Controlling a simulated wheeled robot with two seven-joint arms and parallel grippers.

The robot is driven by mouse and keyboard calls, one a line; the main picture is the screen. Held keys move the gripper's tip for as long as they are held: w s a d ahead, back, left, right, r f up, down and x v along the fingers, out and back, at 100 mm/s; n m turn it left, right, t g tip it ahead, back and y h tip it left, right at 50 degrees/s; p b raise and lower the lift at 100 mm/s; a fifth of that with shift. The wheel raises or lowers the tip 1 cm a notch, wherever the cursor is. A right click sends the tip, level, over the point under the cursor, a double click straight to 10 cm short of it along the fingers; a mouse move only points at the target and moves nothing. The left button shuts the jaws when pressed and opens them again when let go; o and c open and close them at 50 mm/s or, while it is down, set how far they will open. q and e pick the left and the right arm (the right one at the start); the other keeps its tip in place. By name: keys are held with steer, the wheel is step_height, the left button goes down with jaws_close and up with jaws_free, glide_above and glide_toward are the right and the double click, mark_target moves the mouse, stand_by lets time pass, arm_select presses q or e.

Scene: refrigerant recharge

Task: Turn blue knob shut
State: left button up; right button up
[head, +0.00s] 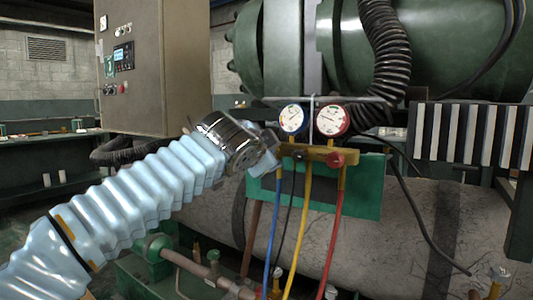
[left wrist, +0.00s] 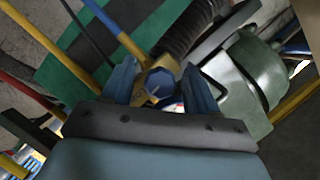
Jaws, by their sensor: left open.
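The blue knob (left wrist: 160,84) shows in the left wrist view between the two blue fingers of my left gripper (left wrist: 160,90). The fingers stand open on either side of it; I cannot tell whether they touch it. In the head view my left gripper (head: 268,143) reaches the left end of the brass manifold (head: 315,152) and hides the blue knob. The red knob (head: 335,160) is at the manifold's right side. A blue-rimmed gauge (head: 292,119) and a red-rimmed gauge (head: 332,120) sit above the manifold. My right gripper is not in view.
Blue (head: 272,230), yellow (head: 301,230) and red (head: 335,235) hoses hang below the manifold, in front of a green panel (head: 365,197). A black corrugated hose (head: 385,45) runs close behind the gauges. A control cabinet (head: 165,70) stands at the left.

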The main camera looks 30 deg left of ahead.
arm_select(q)
steer(key=v, duration=1.4)
steer(key=shift+b, duration=0.4)
